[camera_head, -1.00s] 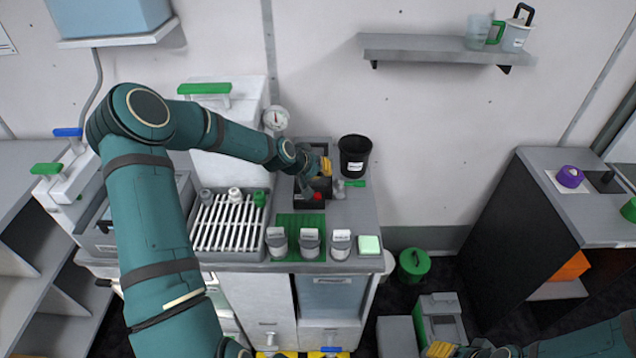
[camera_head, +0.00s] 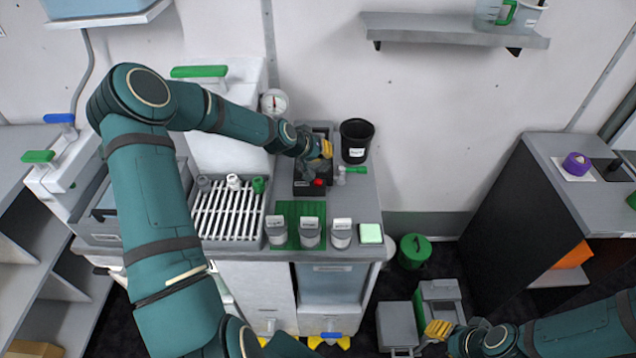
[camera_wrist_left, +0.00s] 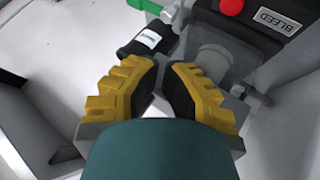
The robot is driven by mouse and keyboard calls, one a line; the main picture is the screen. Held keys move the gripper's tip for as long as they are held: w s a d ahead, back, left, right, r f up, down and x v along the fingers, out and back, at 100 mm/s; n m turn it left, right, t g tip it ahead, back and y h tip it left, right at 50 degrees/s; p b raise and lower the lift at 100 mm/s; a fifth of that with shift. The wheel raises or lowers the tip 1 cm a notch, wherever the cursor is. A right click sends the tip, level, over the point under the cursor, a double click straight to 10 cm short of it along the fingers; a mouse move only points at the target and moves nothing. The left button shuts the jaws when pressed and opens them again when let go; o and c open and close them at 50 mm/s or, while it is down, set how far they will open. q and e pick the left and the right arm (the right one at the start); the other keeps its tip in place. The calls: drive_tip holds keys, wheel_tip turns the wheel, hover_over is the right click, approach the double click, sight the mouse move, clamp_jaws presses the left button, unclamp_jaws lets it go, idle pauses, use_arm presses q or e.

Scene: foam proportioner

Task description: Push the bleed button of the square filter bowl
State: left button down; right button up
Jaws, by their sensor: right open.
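A red button (camera_head: 319,182) sits on a dark block (camera_head: 302,189) at the back of the grey bench. In the left wrist view the red button (camera_wrist_left: 232,6) is at the top edge, beside a plate reading BLEED (camera_wrist_left: 279,20). A clear grey bowl (camera_wrist_left: 212,60) shows below the block; its shape is hard to tell. My left gripper (camera_head: 325,149) hangs just behind the button. Its yellow fingers (camera_wrist_left: 164,72) show a narrow gap with nothing clearly held; they appear apart from the button. My right gripper (camera_head: 437,328) is open and empty at lower right.
A black cup (camera_head: 356,141) and a green-handled valve (camera_head: 354,170) stand right of the block. A white rack (camera_head: 228,215) is to the left. Several labelled jars (camera_head: 310,232) stand in front, beside a pale green pad (camera_head: 370,233). Floor near the green bucket (camera_head: 414,250) is partly clear.

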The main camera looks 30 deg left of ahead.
use_arm(q)
drive_tip(key=b, duration=0.4)
hover_over(322, 182)
wheel_tip(322, 182, down, 7)
drive_tip(key=shift+w+a+r, duration=0.1)
drive_tip(key=shift+a, duration=0.05)
drive_tip(key=shift+f, duration=0.45)
drive_tip(key=shift+f+b, duration=0.1)
drive_tip(key=shift+b, duration=0.25)
idle(0.4)
drive_tip(key=shift+f+b, duration=0.35)
drive_tip(key=shift+b, duration=0.1)
drive_tip(key=shift+f+b, duration=0.4)
drive_tip(key=shift+b, duration=0.05)
idle(0.6)
drive_tip(key=shift+r, duration=0.15)
drive_tip(key=shift+r+p, duration=0.35)
drive_tip(key=shift+r, duration=0.35)
drive_tip(key=shift+r+p, duration=1.2)
drive_tip(key=shift+r, duration=1.3)
